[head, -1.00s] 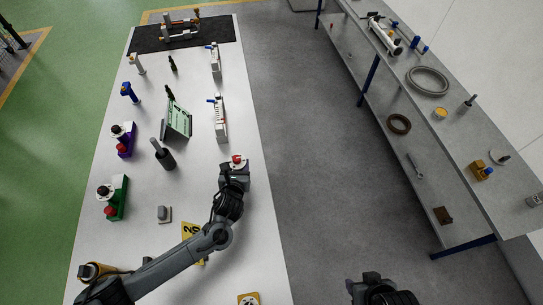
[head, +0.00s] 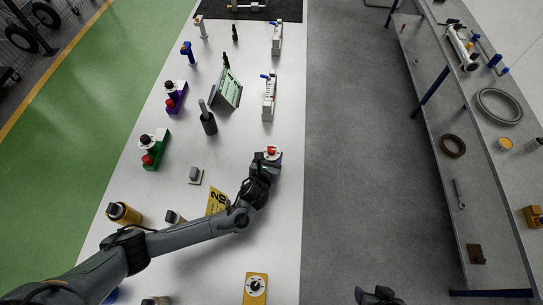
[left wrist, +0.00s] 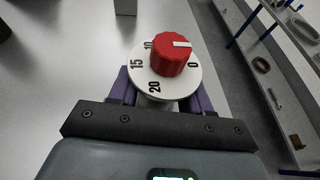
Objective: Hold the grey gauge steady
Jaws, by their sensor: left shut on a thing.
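My left gripper (head: 268,160) is shut on a gauge (left wrist: 182,82) with a round white dial and a red knob, near the table's right edge. I take this as the grey gauge. Its red knob also shows in the head view (head: 272,150). In the left wrist view the dial faces up at me, with several printed numbers. Purple pieces (left wrist: 203,102) flank the pale neck under the dial; I cannot tell if they are fingers or gauge body. The gripper hides the lower part. My right gripper (head: 378,295) is cut by the bottom edge; its jaws are unclear.
The white table (head: 225,270) holds a yellow numbered card (head: 216,200), a small grey block (head: 196,175), a green stand (head: 155,150), a purple stand (head: 176,99) and a yellow dial box (head: 255,289). Grey floor (head: 350,150) separates it from a shelf bench (head: 485,180).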

